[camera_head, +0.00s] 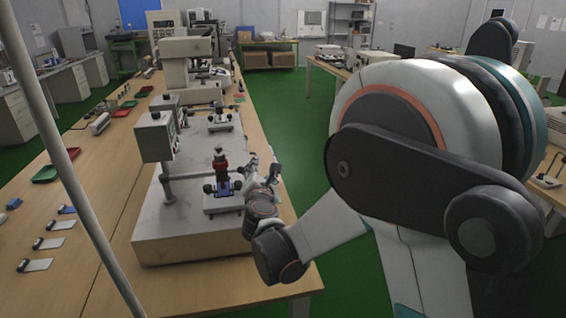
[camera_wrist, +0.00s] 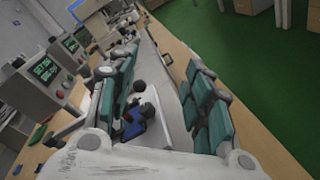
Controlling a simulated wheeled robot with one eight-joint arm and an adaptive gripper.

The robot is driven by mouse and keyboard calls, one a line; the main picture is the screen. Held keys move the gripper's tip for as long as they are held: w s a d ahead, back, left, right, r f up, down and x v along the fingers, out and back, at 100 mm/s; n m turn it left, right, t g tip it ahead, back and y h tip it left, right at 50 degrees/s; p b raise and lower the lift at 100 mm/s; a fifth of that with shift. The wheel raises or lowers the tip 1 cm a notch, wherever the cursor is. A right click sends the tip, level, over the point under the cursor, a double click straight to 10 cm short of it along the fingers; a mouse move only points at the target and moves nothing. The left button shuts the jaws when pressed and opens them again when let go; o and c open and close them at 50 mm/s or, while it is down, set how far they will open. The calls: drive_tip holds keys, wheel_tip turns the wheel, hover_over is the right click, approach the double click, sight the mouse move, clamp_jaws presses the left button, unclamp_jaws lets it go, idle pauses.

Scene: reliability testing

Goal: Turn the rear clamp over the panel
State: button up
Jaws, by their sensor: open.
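A pale fixture plate (camera_head: 222,205) sits on the grey machine base in the head view. It carries a blue part (camera_head: 224,187), a red upright part (camera_head: 221,171) and dark round knobs on both sides. My gripper (camera_head: 262,172) is just right of this fixture, its fingers partly hard to make out. In the wrist view my gripper (camera_wrist: 163,100) is open, its teal fingers apart. The blue part (camera_wrist: 133,125) and dark knobs (camera_wrist: 139,86) show between them, near the left finger. I cannot tell which knob belongs to the rear clamp, or whether a finger touches it.
A controller box (camera_head: 157,135) on a post (camera_head: 167,180) stands left of the fixture. A second fixture (camera_head: 218,122) is farther back on the base. Small plates with dark ends (camera_head: 48,243) lie on the wooden table at left. The green aisle at right is open.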

drive_tip(key=d+r+m, duration=0.2)
drive_tip(key=d+r, duration=0.1)
drive_tip(key=d, duration=0.3)
drive_tip(key=shift+w+d+r+m+y, duration=0.2)
drive_tip(key=shift+r+m+y, duration=0.05)
drive_tip(key=shift+m+y, duration=0.05)
